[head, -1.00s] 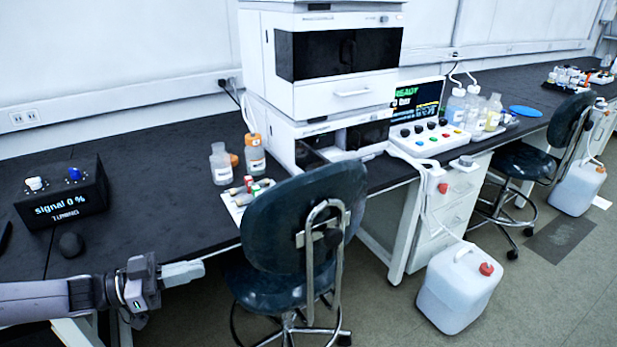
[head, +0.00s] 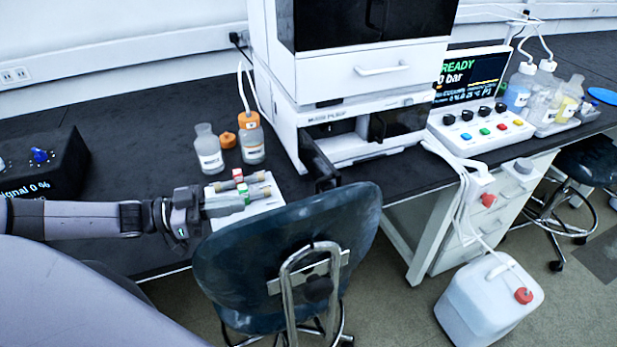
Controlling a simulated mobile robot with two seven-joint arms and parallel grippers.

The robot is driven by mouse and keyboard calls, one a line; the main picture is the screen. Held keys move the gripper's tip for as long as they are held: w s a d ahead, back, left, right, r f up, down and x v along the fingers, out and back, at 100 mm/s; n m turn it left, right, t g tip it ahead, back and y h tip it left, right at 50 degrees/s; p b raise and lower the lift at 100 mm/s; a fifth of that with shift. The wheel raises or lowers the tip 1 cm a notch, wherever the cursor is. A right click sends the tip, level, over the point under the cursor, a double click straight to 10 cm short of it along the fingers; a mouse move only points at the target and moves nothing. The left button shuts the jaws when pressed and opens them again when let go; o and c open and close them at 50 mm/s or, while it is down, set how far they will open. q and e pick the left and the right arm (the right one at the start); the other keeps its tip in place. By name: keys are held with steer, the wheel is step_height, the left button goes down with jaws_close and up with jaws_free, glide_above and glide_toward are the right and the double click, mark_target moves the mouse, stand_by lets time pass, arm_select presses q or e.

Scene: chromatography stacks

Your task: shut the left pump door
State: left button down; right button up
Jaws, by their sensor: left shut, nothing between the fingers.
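The pump module (head: 345,112) is the lower white unit of the stack. Its left pump door (head: 319,160), a dark panel, stands open and juts out toward me past the unit's front, seen nearly edge-on. The dark right pump door (head: 402,122) looks flush with the front. My left gripper (head: 243,203) is shut and empty, to the left of and a little nearer than the open door, apart from it. It is in front of the white tray of small vials. My right gripper is not in view.
A dark chair (head: 290,245) stands close in front of the bench, below the door. Bottles (head: 250,140) and a white tray (head: 262,207) with capped vials sit left of the stack. A control panel (head: 480,132) stands right, with a white jug (head: 490,300) on the floor.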

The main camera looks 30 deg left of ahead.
arm_select(q)
steer(key=p+x, duration=0.1)
steer(key=x, duration=1.3)
steer(key=shift+p, duration=0.4)
steer(key=shift+d, duration=0.1)
